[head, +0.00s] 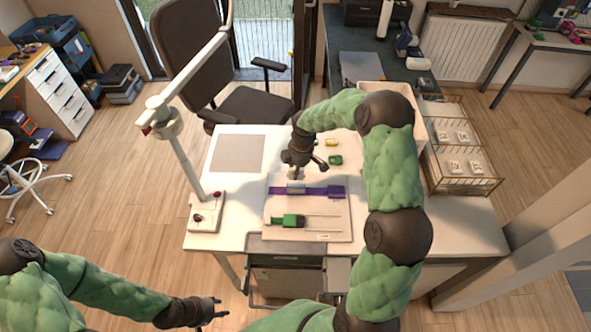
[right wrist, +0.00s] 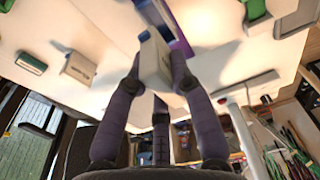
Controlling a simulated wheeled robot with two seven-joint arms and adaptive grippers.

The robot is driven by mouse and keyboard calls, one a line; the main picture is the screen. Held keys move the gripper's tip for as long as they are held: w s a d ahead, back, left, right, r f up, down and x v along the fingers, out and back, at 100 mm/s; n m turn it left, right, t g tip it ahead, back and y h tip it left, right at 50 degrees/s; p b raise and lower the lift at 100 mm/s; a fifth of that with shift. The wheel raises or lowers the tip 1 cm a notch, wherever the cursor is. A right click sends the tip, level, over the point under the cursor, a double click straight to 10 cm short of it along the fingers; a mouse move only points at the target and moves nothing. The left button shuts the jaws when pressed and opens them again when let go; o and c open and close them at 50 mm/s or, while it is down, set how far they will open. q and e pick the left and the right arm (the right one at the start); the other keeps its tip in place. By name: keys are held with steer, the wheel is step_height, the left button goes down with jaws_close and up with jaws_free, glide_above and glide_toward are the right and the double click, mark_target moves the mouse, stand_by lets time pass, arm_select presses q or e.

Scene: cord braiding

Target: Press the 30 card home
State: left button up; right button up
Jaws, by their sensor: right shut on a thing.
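My right gripper (head: 298,168) reaches down over the middle of the white table. It is shut on a small pale card block (right wrist: 154,62), whose print I cannot read, so I cannot confirm it is the 30 card. Below the fingers lies a purple bar (head: 318,192) with a grey part (head: 296,188) on it. The purple bar also shows beyond the held block in the right wrist view (right wrist: 178,35). I cannot tell whether block and bar touch. My left gripper (head: 217,311) is open and empty at the lower left, off the table.
A pale board (head: 340,229) carries the purple bar and a green tool with thin rods (head: 290,220). A green block (head: 335,160) and a yellow block (head: 331,142) lie behind. A lamp stand (head: 207,213) is left; a wire rack (head: 459,187) with white blocks is right.

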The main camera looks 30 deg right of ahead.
steer(key=shift+f+b, duration=1.7)
steer(key=shift+f, duration=1.25)
steer(key=shift+f, duration=0.2)
steer(key=o, duration=0.9)
steer(key=o, duration=0.3)
steer(key=shift+r, duration=0.15)
steer(key=shift+s+d+r+p, duration=0.15)
steer(key=shift+r+p, duration=0.8)
steer(key=shift+r, duration=0.5)
steer(key=shift+s+d+r+p, duration=0.15)
steer(key=shift+r+p, duration=0.75)
steer(key=shift+r, duration=0.55)
